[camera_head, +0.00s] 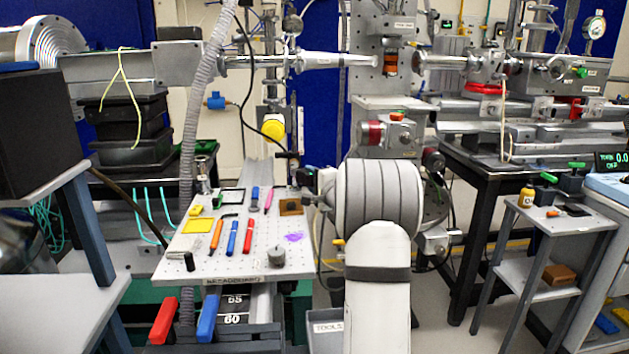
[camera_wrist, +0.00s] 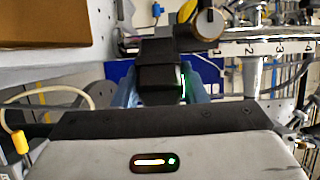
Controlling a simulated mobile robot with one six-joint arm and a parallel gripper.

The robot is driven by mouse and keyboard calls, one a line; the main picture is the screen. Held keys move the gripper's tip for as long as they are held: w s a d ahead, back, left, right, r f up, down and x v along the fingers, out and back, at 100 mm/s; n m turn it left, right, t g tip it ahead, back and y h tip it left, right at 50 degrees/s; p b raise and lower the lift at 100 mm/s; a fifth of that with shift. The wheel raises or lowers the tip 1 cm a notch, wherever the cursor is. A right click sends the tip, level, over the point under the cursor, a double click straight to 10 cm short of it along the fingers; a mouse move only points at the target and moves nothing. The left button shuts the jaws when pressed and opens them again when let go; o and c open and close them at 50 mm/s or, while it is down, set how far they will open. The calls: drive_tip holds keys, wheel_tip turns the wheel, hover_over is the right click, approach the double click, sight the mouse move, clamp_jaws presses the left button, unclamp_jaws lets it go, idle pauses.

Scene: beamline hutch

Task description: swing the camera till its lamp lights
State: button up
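A black block (camera_wrist: 162,68), which looks like the camera, shows in the wrist view with a round black and tan knob at its upper right. A thin green glow runs down its right edge; I cannot tell if this is its lamp. My gripper (camera_wrist: 166,88) has its blue fingers on either side of the block, close to it. Whether both fingers press on it is hidden. In the head view, a small black part with a green spot (camera_head: 309,178) shows just left of my wrist, and my wrist hides the fingers.
A pegboard table (camera_head: 240,265) with pens, hex keys and small parts lies left of my arm. A small trolley (camera_head: 545,240) stands at right.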

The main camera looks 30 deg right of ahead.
drive_tip(key=o, duration=0.4)
drive_tip(key=shift+c, duration=0.2)
drive_tip(key=shift+s, duration=0.1)
drive_tip(key=s, duration=0.7)
drive_tip(key=shift+s, duration=0.4)
